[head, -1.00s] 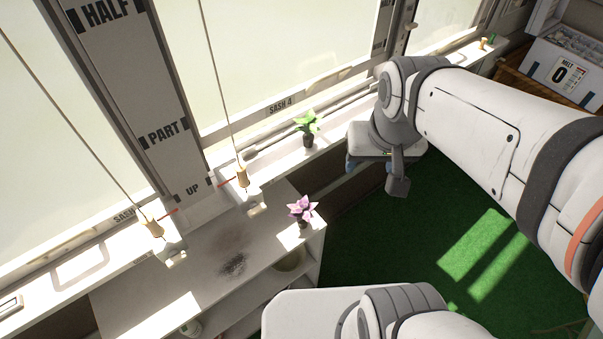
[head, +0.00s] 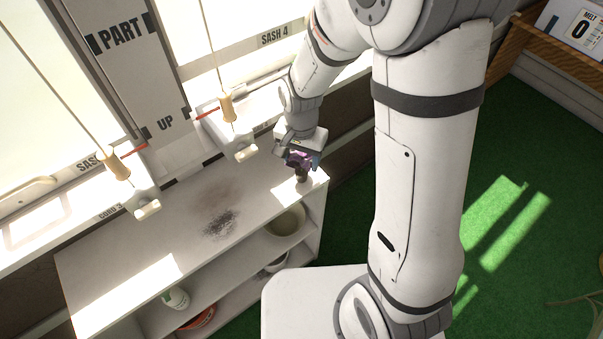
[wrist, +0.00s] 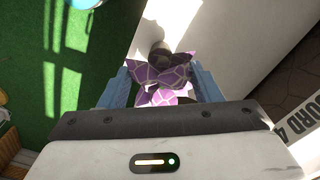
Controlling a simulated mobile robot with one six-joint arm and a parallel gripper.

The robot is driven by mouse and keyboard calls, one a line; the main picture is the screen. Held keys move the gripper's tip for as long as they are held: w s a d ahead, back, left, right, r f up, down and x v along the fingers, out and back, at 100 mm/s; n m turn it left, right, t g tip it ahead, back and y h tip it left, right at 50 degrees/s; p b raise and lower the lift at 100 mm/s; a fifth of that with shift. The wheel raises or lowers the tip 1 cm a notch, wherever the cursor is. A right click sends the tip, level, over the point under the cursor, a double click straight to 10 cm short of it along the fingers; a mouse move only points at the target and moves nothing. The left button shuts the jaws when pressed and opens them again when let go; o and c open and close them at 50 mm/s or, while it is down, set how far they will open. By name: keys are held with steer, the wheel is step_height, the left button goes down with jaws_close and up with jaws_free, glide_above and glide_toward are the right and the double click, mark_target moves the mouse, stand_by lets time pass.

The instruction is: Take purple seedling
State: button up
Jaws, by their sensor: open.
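The purple seedling (head: 299,160) stands in a small dark pot (head: 301,175) near the right end of the white shelf unit's top (head: 180,225). My gripper (head: 301,160) is directly over it, with its fingers down around the leaves. In the wrist view the purple leaves (wrist: 165,72) lie between the two blue fingers of my open gripper (wrist: 158,85).
Two window cords with wooden pulls (head: 227,108) hang over the sill left of my arm. A dark smudge (head: 220,224) marks the shelf top. Bowls and a bottle (head: 176,299) sit on the lower shelves. Green carpet (head: 500,225) lies open to the right.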

mark_target(301, 171)
steer(key=f, duration=0.5)
steer(key=shift+w+f, duration=0.2)
steer(key=shift+f, duration=0.1)
steer(key=shift+c, duration=0.6)
steer(key=c, duration=0.7)
